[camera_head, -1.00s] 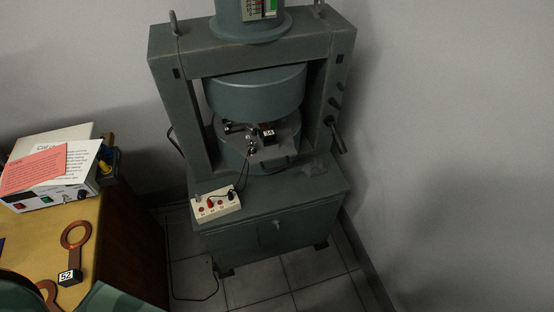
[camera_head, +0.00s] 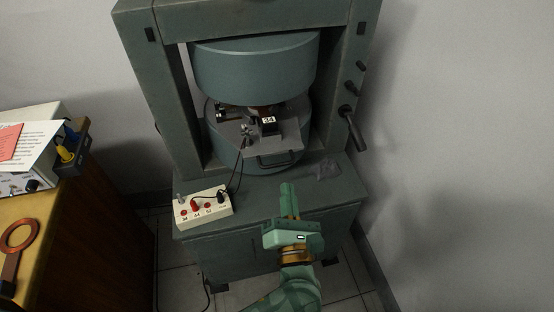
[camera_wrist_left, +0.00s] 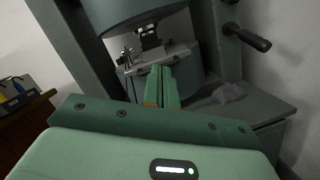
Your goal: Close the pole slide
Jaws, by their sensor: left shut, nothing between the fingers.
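The pole slide (camera_head: 285,140) is a grey plate in the magnet gap, between the upper and lower blue-grey poles. Its front part sticks out over the lower pole, and a dark handle (camera_head: 276,162) shows at its front edge. My right gripper is not in view.
A white terminal box (camera_head: 203,207) with cables stands on the ledge at the left. A crumpled clear bag (camera_head: 325,169) lies at the right. A crank handle (camera_head: 352,125) juts from the right column. A wooden desk (camera_head: 75,215) is at the left.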

